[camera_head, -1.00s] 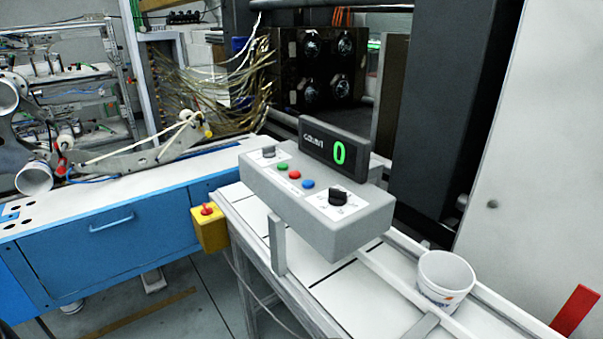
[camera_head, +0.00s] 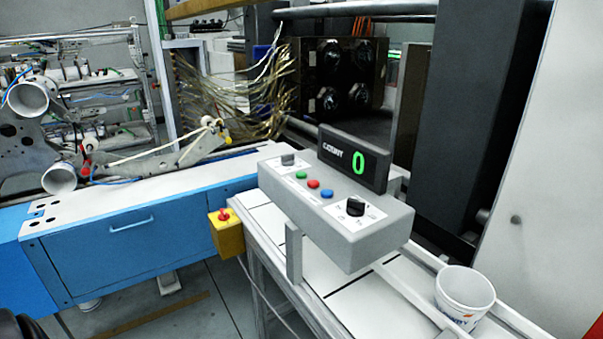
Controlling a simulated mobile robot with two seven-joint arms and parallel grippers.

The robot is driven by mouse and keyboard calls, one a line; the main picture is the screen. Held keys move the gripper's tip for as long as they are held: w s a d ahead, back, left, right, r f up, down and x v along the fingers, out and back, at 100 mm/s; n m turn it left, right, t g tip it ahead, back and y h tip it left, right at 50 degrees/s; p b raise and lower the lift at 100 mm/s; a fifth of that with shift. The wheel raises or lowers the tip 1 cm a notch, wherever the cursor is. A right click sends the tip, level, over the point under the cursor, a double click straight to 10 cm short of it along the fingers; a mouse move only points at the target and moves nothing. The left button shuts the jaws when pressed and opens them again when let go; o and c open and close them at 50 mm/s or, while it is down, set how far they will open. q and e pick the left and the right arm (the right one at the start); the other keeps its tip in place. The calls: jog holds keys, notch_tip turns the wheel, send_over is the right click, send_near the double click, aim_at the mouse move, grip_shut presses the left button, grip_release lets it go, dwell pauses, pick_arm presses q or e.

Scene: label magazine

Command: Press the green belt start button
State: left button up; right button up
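The green belt start button (camera_head: 301,175) is a small round button on the sloping top of a grey control box (camera_head: 352,238). A red button (camera_head: 313,184) and a blue button (camera_head: 326,194) sit beside it in a row. A grey knob (camera_head: 288,160) is at the left of the panel and a black rotary knob (camera_head: 355,207) at the right. A counter display (camera_head: 353,164) behind them shows a green 0. Nothing covers the green button. Neither of my grippers can be made out in view.
The box stands over a white conveyor (camera_head: 318,268) with metal rails. A white tub (camera_head: 464,294) is on the conveyor at right. A yellow box with a red button (camera_head: 227,236) hangs at its left end. A blue cabinet (camera_head: 140,245) stands left. A dark rounded piece (camera_head: 20,326) shows bottom left.

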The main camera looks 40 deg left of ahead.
pick_arm(q)
grip_shut()
jog(key=shift+a, duration=0.15)
dwell(1.1)
